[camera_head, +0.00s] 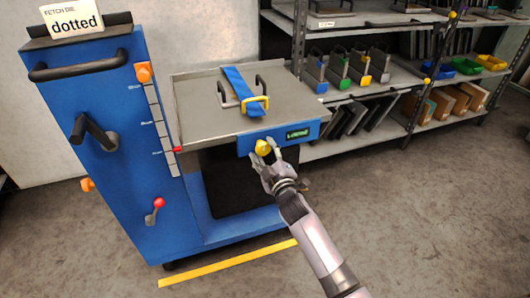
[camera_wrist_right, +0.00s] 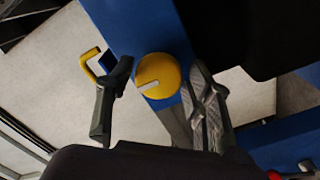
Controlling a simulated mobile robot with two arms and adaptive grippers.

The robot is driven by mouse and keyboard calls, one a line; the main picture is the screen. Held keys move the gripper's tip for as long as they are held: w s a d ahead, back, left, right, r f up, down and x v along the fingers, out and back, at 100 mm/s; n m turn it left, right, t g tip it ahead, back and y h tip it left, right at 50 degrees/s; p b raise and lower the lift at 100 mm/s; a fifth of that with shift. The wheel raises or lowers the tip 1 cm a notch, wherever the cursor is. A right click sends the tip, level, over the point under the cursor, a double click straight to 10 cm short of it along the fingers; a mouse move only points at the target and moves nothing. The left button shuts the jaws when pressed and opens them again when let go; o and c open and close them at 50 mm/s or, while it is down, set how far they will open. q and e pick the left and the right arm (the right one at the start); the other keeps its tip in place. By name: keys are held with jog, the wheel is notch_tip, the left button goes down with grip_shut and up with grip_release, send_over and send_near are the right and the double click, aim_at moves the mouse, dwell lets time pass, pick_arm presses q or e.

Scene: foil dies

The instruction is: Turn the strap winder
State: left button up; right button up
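The strap winder is a round yellow knob (camera_head: 263,147) on the blue front panel (camera_head: 291,138) of the cart's steel top. In the right wrist view the knob (camera_wrist_right: 160,77) shows a pale pointer mark on its face. My right gripper (camera_head: 265,157) is at the knob. In the right wrist view its fingers stand apart, one on each side of the knob, close to it; contact cannot be told. My left gripper is not in view.
The blue cart column (camera_head: 130,180) stands left, with black handles, orange knobs and a red-tipped lever (camera_head: 156,211). A card reading "dotted" (camera_head: 73,19) sits on top. Shelving (camera_head: 370,88) holding dies and bins stands behind right. A yellow floor stripe (camera_head: 225,264) lies in front.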

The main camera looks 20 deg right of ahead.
jog(key=shift+o, duration=1)
jog(key=s, duration=1.2)
jog(key=shift+d, duration=0.25)
